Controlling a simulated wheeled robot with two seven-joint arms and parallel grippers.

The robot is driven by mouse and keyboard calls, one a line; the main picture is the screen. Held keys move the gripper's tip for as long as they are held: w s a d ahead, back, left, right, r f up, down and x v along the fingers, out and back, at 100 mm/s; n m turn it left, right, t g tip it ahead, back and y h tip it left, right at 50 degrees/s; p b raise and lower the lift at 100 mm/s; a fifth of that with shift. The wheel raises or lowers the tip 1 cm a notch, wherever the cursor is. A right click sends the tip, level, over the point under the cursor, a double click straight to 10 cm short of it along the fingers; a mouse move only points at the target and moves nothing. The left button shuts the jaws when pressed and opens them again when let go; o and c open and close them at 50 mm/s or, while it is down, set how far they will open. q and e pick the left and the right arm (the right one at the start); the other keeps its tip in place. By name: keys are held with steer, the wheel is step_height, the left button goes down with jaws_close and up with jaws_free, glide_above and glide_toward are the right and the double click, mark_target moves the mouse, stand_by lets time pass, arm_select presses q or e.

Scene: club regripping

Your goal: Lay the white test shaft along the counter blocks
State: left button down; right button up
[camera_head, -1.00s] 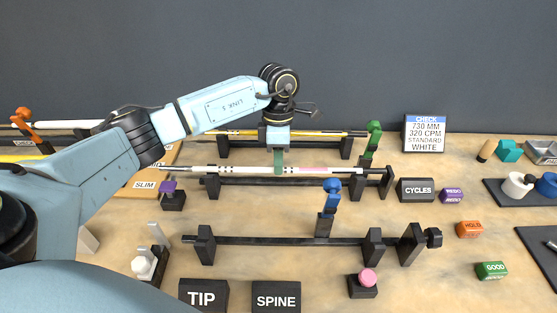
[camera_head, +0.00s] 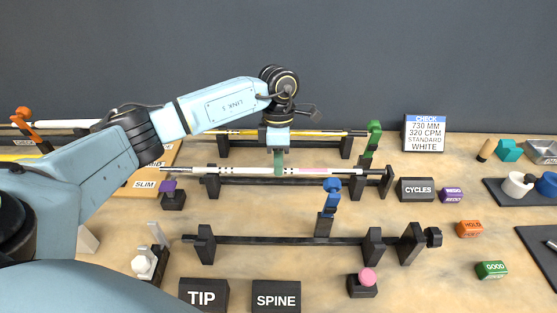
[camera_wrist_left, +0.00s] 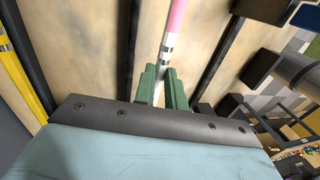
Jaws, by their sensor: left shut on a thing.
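The white shaft (camera_head: 235,170), with dark bands and a pink section, lies roughly level from left to right in the head view. My left gripper (camera_head: 279,165) is shut on it near its middle, with green fingers. In the left wrist view the shaft (camera_wrist_left: 175,22) runs away between the fingers (camera_wrist_left: 163,88). A black rail (camera_head: 300,183) with dark upright blocks (camera_head: 212,187) is directly under the shaft. Whether the shaft touches those blocks or hangs just above is hard to tell. My right gripper is not in view.
A yellow shaft (camera_head: 330,133) lies on a rack behind. A green clamp (camera_head: 373,138) stands at the right of the racks. The CHECK sign (camera_head: 424,134) and CYCLES block (camera_head: 416,190) stand further right.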

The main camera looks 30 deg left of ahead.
arm_select(q)
steer(key=shift+f, duration=0.25)
steer(key=c, duration=1.4)
jaws_free()
steer(key=shift+o, duration=0.2)
step_height(320, 180, up, 13)
steer(key=w+a, duration=0.1)
steer(key=w, duration=0.1)
steer(key=shift+a, duration=0.25)
